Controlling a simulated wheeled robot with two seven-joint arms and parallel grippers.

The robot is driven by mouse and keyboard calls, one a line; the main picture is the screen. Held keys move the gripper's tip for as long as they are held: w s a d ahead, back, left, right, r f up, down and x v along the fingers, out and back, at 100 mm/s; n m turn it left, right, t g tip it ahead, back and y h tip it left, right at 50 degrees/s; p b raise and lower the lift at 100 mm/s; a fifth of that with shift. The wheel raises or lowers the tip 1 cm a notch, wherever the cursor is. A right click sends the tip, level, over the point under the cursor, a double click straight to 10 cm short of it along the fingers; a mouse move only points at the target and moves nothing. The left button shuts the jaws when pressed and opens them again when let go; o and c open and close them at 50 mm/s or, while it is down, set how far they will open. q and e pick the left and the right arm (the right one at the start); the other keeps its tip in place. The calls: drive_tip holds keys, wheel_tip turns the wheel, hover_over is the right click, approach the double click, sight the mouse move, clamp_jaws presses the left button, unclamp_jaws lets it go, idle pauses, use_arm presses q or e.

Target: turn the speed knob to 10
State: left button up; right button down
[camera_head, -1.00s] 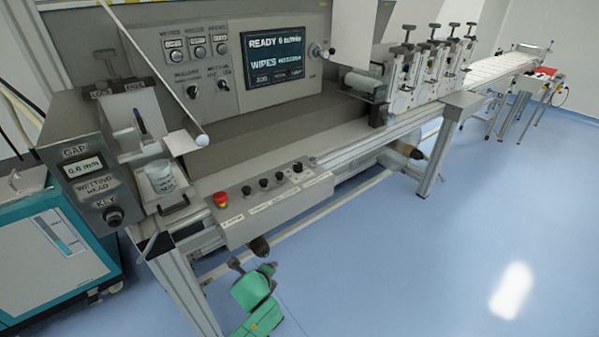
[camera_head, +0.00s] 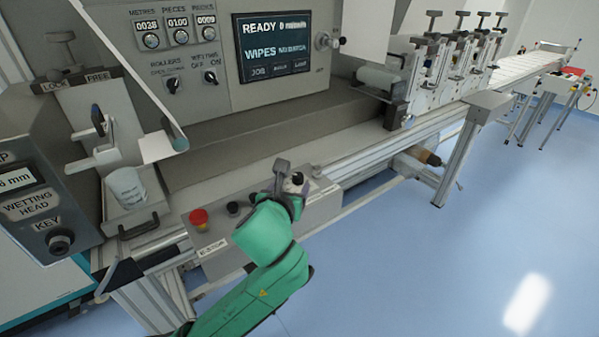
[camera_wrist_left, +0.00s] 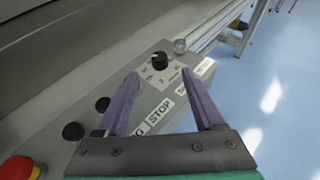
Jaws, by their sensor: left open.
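The speed knob (camera_wrist_left: 160,61) is a black knob with a light mark on top, ringed by small dial marks at the far end of the control box. In the head view the knob (camera_head: 298,178) shows just by my fingers. My left gripper (camera_head: 289,177) is over the right part of the box. In the left wrist view the purple fingers (camera_wrist_left: 160,77) are open and empty, with the knob just beyond and between their tips. I cannot tell any contact. The display (camera_head: 273,45) reads READY 0 m/min. My right gripper is not in view.
The control box (camera_head: 215,258) also carries a red stop button (camera_head: 199,218) and black buttons (camera_wrist_left: 73,131). A white cup (camera_head: 126,187) stands in a small tray at left. The machine face rises behind the box; open blue floor lies in front.

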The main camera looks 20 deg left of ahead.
sight(298, 175)
use_arm(q)
drive_tip(key=shift+x, duration=1.15)
drive_tip(key=x, duration=0.3)
drive_tip(key=shift+s+a+f, duration=0.15)
drive_tip(key=x, duration=0.3)
drive_tip(key=shift+f, duration=0.1)
drive_tip(key=x, duration=0.3)
drive_tip(key=shift+c, duration=0.5)
clamp_jaws()
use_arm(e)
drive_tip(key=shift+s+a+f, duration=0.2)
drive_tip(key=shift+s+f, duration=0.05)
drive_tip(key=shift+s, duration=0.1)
